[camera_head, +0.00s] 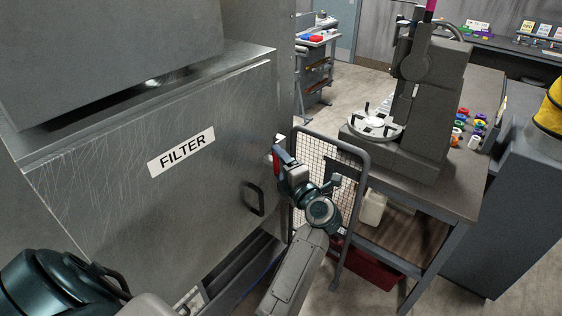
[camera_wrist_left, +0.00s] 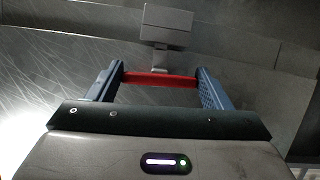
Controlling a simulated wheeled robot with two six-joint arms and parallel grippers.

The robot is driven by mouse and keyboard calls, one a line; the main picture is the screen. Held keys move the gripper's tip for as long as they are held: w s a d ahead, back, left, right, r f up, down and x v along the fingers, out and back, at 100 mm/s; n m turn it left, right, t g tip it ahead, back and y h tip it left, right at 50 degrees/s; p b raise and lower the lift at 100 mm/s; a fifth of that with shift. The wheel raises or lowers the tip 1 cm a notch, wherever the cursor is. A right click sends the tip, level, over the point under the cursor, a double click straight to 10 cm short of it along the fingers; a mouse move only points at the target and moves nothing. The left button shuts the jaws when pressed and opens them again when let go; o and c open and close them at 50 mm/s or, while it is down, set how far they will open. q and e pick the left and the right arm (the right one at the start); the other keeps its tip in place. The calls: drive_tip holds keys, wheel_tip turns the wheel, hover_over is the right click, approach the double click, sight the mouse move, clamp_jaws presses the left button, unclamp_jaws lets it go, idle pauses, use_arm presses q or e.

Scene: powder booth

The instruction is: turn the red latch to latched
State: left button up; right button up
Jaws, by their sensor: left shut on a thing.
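The red latch (camera_head: 276,161) is at the right edge of the grey metal filter cabinet, mostly hidden by my gripper in the head view. In the left wrist view the red latch (camera_wrist_left: 160,80) is a bar lying crosswise between my two blue fingers, with a grey block beyond it. My left gripper (camera_head: 281,154) is at the cabinet's right edge, shut on the red latch; it also shows in the left wrist view (camera_wrist_left: 160,84). My right gripper is not in view.
The filter cabinet (camera_head: 100,215) has a black handle (camera_head: 253,199) left of my gripper. A wire mesh panel (camera_head: 325,160) stands close to the right of my gripper. Beyond it is a workbench (camera_head: 455,200) with a grey machine (camera_head: 430,110). Floor is open behind.

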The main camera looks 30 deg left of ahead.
use_arm(q)
drive_tip(key=shift+m, duration=0.5)
drive_tip(key=o, duration=1)
drive_tip(key=shift+a, duration=0.1)
